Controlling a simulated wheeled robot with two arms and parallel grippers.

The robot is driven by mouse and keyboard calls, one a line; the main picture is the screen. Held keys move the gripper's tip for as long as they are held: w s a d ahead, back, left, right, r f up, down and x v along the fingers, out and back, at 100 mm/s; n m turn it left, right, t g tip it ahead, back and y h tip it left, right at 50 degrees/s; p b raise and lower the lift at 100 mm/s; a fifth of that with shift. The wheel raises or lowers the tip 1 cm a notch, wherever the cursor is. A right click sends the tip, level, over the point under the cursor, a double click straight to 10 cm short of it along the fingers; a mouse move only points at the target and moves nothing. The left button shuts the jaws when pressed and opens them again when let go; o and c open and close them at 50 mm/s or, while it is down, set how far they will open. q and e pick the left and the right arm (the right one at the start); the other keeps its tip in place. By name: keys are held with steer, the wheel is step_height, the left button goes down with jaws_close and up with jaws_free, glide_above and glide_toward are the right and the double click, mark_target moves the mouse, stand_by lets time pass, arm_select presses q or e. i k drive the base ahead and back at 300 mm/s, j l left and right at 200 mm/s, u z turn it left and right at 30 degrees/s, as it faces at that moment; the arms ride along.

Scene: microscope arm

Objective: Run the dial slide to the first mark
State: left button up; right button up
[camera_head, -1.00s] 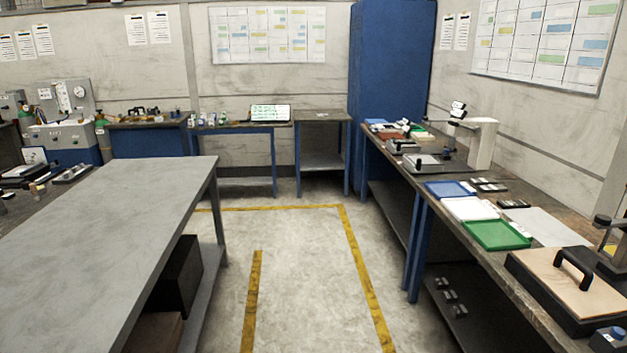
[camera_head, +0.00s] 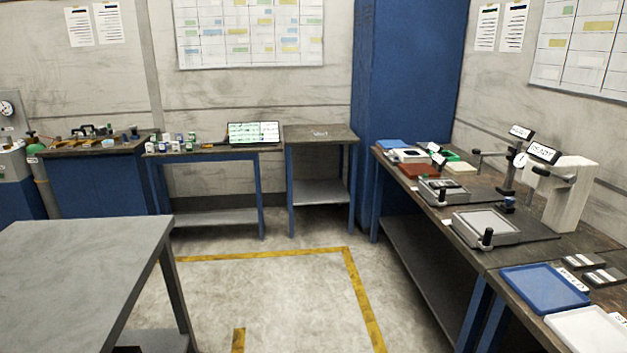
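On the right-hand bench, a round white dial (camera_head: 520,160) is held on a dark upright stand. In front of it are two grey slide fixtures, each with a black upright knob: a nearer one (camera_head: 486,223) and a farther one (camera_head: 449,188). I cannot tell which of them belongs to the dial, and any marks are too small to make out. Neither of my grippers is in view.
A white block-shaped stand (camera_head: 566,205) with a small sign is beside the dial. A blue tray (camera_head: 545,288) and a white tray (camera_head: 590,333) lie nearer. A grey table (camera_head: 80,275) is at left. The yellow-lined floor (camera_head: 260,290) between is clear.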

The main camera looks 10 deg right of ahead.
mark_target(443, 197)
steer(key=i+z, duration=0.1)
steer(key=i, duration=0.45)
steer(key=i+j+z, duration=0.1)
steer(key=i, duration=0.45)
steer(key=i+j+z, duration=0.1)
steer(key=i, duration=0.45)
steer(key=i+j+z, duration=0.1)
steer(key=i, duration=0.4)
steer(key=i+j+z, duration=0.5)
steer(key=i, duration=0.15)
steer(key=i+j+z, duration=0.45)
steer(key=j, duration=0.3)
steer(key=i+l, duration=0.05)
